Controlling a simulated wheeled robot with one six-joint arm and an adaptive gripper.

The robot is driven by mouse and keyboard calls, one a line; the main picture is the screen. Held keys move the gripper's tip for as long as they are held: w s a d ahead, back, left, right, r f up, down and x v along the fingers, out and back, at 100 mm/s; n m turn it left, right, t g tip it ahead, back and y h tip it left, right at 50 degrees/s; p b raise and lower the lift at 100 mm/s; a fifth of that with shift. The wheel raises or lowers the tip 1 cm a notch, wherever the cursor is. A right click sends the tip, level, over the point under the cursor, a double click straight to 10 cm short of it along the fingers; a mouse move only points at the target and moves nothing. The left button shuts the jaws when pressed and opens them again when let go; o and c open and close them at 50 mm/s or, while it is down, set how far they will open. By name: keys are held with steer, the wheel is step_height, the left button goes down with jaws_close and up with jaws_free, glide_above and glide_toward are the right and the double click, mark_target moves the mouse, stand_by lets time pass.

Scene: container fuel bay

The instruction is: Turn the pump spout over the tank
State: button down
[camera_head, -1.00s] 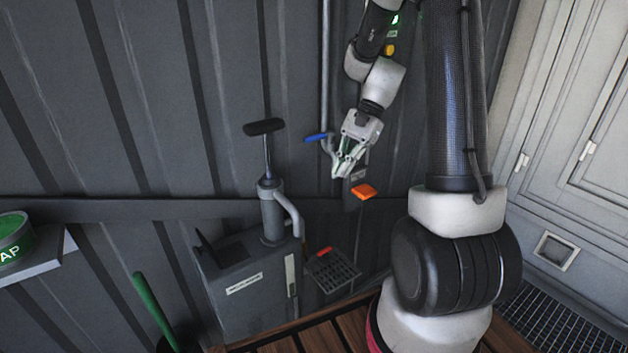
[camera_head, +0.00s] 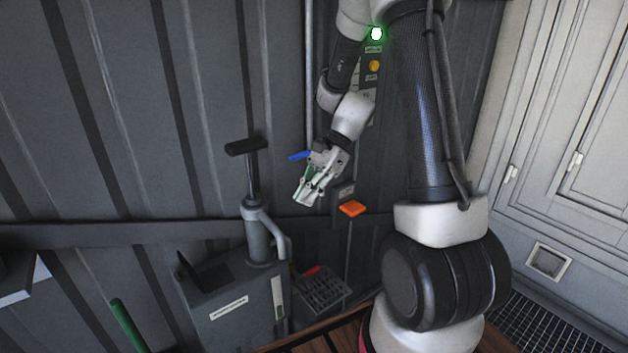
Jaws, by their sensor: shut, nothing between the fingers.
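The pump stands on a grey tank (camera_head: 225,300) against the wall. It has a grey pump body (camera_head: 258,240), a black T-handle (camera_head: 246,147) on a raised rod, and a curved grey spout (camera_head: 277,236). The spout bends down on the right side of the pump, toward the grated tray. The tank's dark flap (camera_head: 188,272) stands up beside a dark area on its top. My gripper (camera_head: 303,200) is shut and empty. In the picture it is above and right of the spout, apart from it.
A blue lever (camera_head: 299,156) on a wall pipe is close behind my gripper. An orange block (camera_head: 352,208) sticks out of the wall. A grated tray (camera_head: 322,290) with a red item (camera_head: 311,270) is beside the tank. A green handle (camera_head: 127,325) stands at lower left.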

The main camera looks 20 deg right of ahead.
steer(key=s+a+f, duration=0.1)
steer(key=a+f, duration=0.2)
steer(key=a, duration=0.2)
steer(key=shift+a+f, duration=0.15)
steer(key=shift+a, duration=0.25)
steer(key=shift+s+a, duration=0.1)
steer(key=shift+a, duration=0.05)
steer(key=shift+s+a+m, duration=0.15)
steer(key=shift+m, duration=0.25)
